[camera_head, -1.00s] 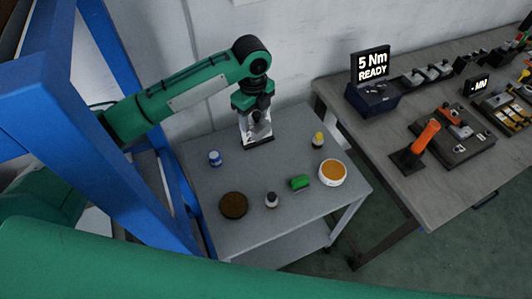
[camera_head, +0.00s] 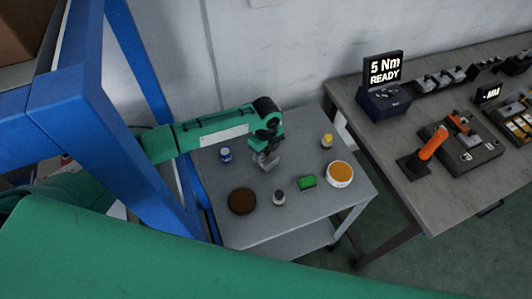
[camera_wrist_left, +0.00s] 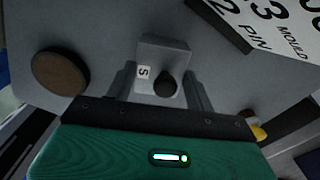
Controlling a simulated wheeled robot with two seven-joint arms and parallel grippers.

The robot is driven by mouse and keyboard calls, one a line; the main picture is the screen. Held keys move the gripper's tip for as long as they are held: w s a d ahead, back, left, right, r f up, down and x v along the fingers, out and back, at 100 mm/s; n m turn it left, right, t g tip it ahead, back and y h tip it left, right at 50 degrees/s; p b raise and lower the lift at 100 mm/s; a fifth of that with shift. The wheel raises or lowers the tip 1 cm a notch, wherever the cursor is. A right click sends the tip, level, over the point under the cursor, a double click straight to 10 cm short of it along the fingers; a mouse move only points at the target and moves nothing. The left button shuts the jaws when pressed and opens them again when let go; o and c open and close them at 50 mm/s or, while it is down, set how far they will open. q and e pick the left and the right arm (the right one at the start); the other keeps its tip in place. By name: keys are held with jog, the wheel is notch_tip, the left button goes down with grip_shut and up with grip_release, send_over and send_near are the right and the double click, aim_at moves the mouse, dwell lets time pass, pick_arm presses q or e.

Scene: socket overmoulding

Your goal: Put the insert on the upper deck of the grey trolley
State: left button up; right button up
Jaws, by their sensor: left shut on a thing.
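The insert (camera_head: 267,162) is a small grey block, held in the jaws of my left gripper (camera_head: 266,154). In the left wrist view the insert (camera_wrist_left: 152,55) shows a white label with an "S" and a dark round knob, between the two fingers (camera_wrist_left: 160,90). The grey trolley's upper deck (camera_head: 290,222) lies below it. The insert is over the back middle of the deck, low to the surface; I cannot tell whether it touches. My right gripper is not in view.
On the deck stand a blue jar (camera_head: 225,154), a brown disc (camera_head: 241,201), a small dark-capped bottle (camera_head: 279,198), a green block (camera_head: 306,183), an orange-topped tub (camera_head: 340,174) and a yellow-capped bottle (camera_head: 326,141). A blue frame (camera_head: 120,140) stands left, a workbench (camera_head: 440,190) right.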

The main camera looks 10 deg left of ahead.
pick_arm(q)
jog(key=shift+w+f, duration=0.1)
jog(key=shift+f, duration=0.65)
jog(key=o, duration=1.4)
jog(key=shift+f, duration=0.15)
jog(key=shift+o, duration=0.2)
notch_tip(320, 180, up, 11)
jog(key=b, duration=0.2)
jog(key=shift+b, duration=0.3)
jog(key=shift+r, duration=0.65)
